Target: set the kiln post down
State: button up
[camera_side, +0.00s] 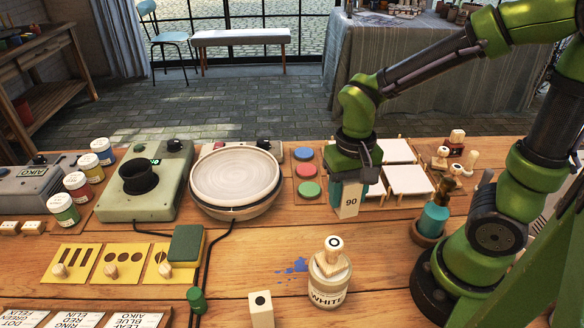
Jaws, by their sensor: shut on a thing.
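My gripper (352,176) points down at the right of the middle, beyond the white jar. It is shut on the kiln post (349,203), a pale upright block marked 90. A teal part shows at the post's left side; I cannot tell what it belongs to. The post's lower end is near the wooden table (385,262), in front of the white square slabs; I cannot tell whether it touches the wood.
White slabs (408,180) on short supports stand behind and right of the post. A round wheel with a pale disc (235,177) and coloured discs (307,170) lie left. A WHITE jar (328,283) stands in front. Bare wood lies between jar and post.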

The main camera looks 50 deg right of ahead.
jog(key=w+a+m, duration=0.1)
jog(key=w+a, duration=0.5)
jog(key=a, duration=0.4)
jog(key=w+a+m, duration=0.1)
jog(key=w+a, duration=0.5)
jog(key=a, duration=0.4)
notch_tip(320, 180, down, 9)
jog(key=shift+s, duration=0.15)
jog(key=shift+f, duration=0.1)
jog(key=o, duration=1.2)
jog(key=shift+o, duration=0.2)
